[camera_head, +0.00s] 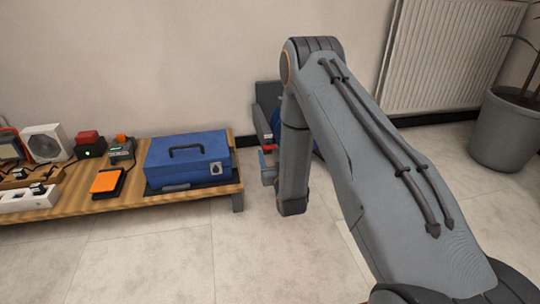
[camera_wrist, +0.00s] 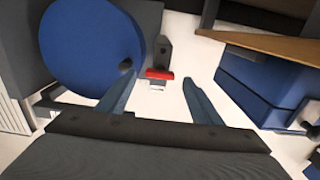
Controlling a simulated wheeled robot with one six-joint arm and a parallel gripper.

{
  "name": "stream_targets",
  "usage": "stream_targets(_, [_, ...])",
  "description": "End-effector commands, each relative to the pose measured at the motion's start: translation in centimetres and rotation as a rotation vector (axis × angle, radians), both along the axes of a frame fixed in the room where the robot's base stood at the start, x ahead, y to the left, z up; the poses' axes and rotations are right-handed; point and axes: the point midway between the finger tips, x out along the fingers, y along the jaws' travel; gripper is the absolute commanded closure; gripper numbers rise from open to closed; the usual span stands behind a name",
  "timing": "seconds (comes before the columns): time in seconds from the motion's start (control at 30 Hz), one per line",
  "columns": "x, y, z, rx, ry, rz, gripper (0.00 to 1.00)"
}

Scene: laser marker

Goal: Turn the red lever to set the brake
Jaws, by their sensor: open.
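The red lever (camera_wrist: 160,74) shows in the wrist view as a short red bar on a dark grey bracket (camera_wrist: 164,54), beside a large blue wheel (camera_wrist: 92,48). In the head view a small part of the red lever (camera_head: 268,147) shows just left of my arm, which hides most of the dark machine and its blue wheel. My gripper (camera_wrist: 155,88) is open and empty in the wrist view. Its two fingers point toward the lever, one on each side of it in the picture. I cannot tell how far the tips are from it.
A low wooden table (camera_head: 120,209) on the left carries a blue toolbox (camera_head: 188,160), an orange-topped device (camera_head: 107,182) and other small devices. The toolbox also shows at the right of the wrist view (camera_wrist: 262,88). A radiator (camera_head: 450,55) and a potted plant (camera_head: 506,130) stand at the right.

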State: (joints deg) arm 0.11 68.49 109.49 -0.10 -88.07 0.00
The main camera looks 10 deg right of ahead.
Motion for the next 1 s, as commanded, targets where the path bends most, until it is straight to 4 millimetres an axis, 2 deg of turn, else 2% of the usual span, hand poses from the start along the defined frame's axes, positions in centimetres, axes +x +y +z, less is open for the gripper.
stream_targets(0.03, [0.8, 0.0, -0.2, 0.0, -0.001, 0.0, 0.41])
stream_targets(0.2, [2.4, 0.0, -0.1, 0.0, -0.001, 0.0, 0.41])
stream_targets(0.6, [3.0, 0.0, 0.0, 0.0, 0.002, 0.0, 0.41])
stream_targets(0.87, [3.0, 0.0, 0.0, 0.0, 0.002, 0.0, 0.82])
stream_targets(1.0, [3.0, 0.0, 0.0, 0.004, 0.002, 0.0, 0.82])
